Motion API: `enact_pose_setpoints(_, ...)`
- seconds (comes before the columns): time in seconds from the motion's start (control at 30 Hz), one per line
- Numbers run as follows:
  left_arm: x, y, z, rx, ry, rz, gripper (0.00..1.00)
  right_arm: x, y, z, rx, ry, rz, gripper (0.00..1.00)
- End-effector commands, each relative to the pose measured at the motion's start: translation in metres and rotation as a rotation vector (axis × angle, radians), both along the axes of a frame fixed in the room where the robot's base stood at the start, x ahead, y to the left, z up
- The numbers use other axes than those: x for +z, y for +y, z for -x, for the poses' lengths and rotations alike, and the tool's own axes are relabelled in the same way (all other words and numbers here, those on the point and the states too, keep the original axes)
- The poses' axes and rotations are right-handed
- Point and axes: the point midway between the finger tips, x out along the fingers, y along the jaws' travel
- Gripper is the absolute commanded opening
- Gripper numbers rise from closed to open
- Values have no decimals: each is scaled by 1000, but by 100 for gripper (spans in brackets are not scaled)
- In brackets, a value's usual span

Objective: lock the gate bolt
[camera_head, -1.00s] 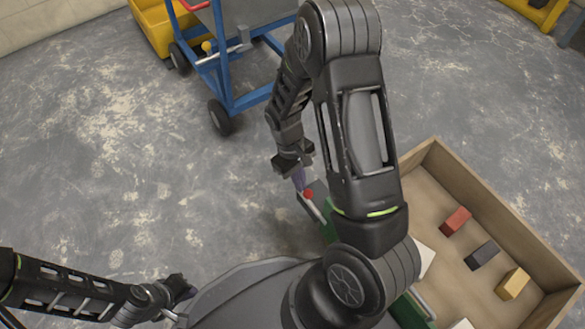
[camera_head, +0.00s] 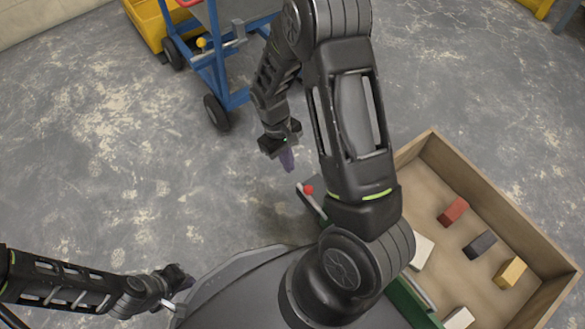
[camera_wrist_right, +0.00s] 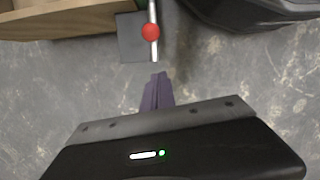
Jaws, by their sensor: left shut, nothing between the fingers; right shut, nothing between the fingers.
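A silver bolt rod with a red ball knob (camera_head: 308,189) lies along a grey plate at the end of a green part, beside the wooden box. In the right wrist view the red knob (camera_wrist_right: 151,32) and the rod (camera_wrist_right: 154,50) show near the top, beyond my fingers. My right gripper (camera_head: 289,163) is shut and empty, up and left of the knob and apart from it. Its purple fingers also show in the right wrist view (camera_wrist_right: 158,90). My left gripper (camera_head: 187,281) is shut and empty at lower left. My right arm hides part of the green part.
A blue wheeled cart (camera_head: 221,80) stands at the top, with another bolt and yellow knob (camera_head: 201,43). A wooden box (camera_head: 500,205) at right holds red, dark and yellow blocks. A yellow tub (camera_head: 150,30) is at upper left. The floor at left is clear.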

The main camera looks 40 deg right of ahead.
Motion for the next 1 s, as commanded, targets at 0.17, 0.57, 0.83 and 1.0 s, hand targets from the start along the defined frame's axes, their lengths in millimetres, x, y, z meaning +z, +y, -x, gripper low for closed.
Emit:
enact_pose_setpoints(0.17, 21, 1, 2, -3, 6, 1, 0, 40, 2, -10, 2, -3, 0, 0)
enact_pose_setpoints(0.57, 28, 1, 5, -6, 14, 2, 0, 61, 3, -16, 2, -1, -1, 0)
enact_pose_setpoints(0.83, 28, 1, 5, -6, 13, 2, 0, 61, 2, -16, 2, -1, -1, 0)
enact_pose_setpoints(1.0, 28, 1, 5, -6, 13, 2, 0, 61, 2, -16, 0, -2, 1, 0)
